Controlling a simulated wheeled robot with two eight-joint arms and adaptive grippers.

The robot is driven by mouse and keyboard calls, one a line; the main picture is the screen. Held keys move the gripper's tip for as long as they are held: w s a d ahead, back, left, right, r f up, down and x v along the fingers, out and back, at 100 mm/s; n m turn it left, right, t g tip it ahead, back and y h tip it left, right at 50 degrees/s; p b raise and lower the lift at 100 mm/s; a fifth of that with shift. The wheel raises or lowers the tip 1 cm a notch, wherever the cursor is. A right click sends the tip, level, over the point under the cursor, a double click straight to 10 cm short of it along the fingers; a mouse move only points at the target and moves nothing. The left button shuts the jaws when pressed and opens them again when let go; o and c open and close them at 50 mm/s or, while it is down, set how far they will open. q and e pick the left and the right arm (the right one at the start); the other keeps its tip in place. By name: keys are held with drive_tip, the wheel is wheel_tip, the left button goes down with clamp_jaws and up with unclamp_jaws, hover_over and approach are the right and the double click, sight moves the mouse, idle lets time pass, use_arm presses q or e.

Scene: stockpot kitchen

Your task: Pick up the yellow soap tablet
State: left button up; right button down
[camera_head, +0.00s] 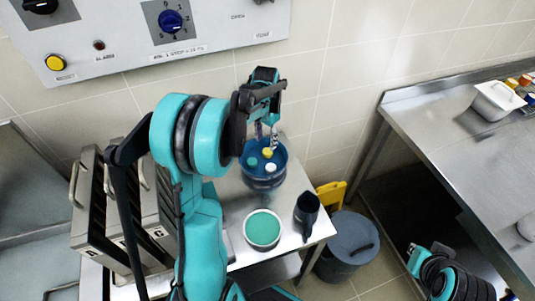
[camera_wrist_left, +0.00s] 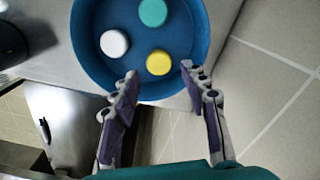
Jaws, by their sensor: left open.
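The yellow soap tablet (camera_wrist_left: 159,63) lies in a round blue basin (camera_wrist_left: 83,55) with a white tablet (camera_wrist_left: 114,43) and a green tablet (camera_wrist_left: 153,12). In the head view the yellow tablet (camera_head: 267,153) is in the basin (camera_head: 262,181) on a steel table. My left gripper (camera_head: 267,138) is above the basin, pointing down. In the left wrist view its fingers (camera_wrist_left: 157,72) are spread, with the yellow tablet between and just beyond the tips, not held. Part of my right arm shows at the lower right of the head view; its fingertips are not clearly visible.
Metal holders (camera_head: 110,205) are at the left. A grey bin (camera_head: 347,246) stands right of the table. The tiled wall and control panel (camera_head: 150,30) are behind.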

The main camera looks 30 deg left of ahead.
sight(267, 151)
use_arm(q)
drive_tip(key=f+b, duration=0.1)
drive_tip(key=f, duration=0.2)
drive_tip(key=f+b, duration=0.1)
drive_tip(key=f, duration=0.2)
drive_tip(key=shift+w+d, duration=0.15)
drive_tip(key=shift+w, duration=0.05)
drive_tip(key=shift+r, duration=0.1)
drive_tip(key=c, duration=0.8)
